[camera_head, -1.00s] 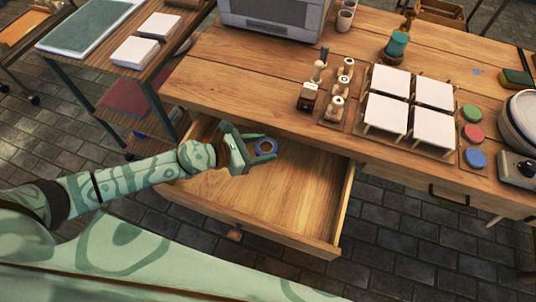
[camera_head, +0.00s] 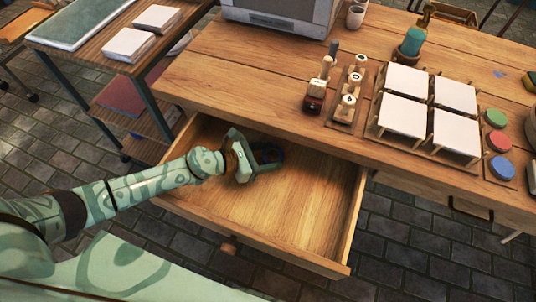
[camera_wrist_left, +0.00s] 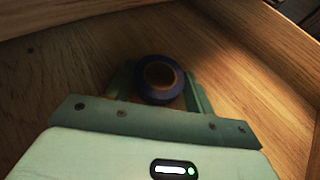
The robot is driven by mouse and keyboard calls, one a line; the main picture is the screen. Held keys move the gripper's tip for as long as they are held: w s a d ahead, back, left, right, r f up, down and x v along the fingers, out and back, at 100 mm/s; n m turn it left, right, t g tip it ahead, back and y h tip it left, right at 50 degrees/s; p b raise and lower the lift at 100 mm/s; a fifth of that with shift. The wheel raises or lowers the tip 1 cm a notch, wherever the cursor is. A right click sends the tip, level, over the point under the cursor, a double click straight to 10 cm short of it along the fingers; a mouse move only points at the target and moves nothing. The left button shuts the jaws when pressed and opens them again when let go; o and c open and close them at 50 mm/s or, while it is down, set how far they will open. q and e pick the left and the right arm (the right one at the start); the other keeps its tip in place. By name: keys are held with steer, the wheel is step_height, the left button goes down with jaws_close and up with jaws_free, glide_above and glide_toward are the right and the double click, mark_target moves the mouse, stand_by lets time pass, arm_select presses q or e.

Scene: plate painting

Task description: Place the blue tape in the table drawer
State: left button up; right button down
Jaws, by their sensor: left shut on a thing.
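The blue tape (camera_head: 271,154) is a dark blue ring with a brown core. It is at my left gripper (camera_head: 262,158), which is shut on it inside the open table drawer (camera_head: 290,200). In the left wrist view the tape (camera_wrist_left: 160,80) sits between the two green fingers (camera_wrist_left: 158,92), over the wooden drawer bottom (camera_wrist_left: 60,75). I cannot tell whether the tape touches the bottom. The drawer is pulled out from the table's front and looks otherwise empty. My right gripper is not in view.
The wooden table (camera_head: 240,70) holds white square panels (camera_head: 430,105), paint pots (camera_head: 500,141), small stamps (camera_head: 347,107) and a grey appliance (camera_head: 283,15). A side rack (camera_head: 100,60) stands at the left. The drawer's front and right part are clear.

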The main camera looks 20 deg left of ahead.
arm_select(q)
steer(key=o, duration=0.9)
steer(key=shift+f, duration=0.2)
steer(key=shift+o, duration=0.2)
steer(key=shift+r, duration=0.25)
steer(key=p+v, duration=0.1)
steer(key=v, duration=1.1)
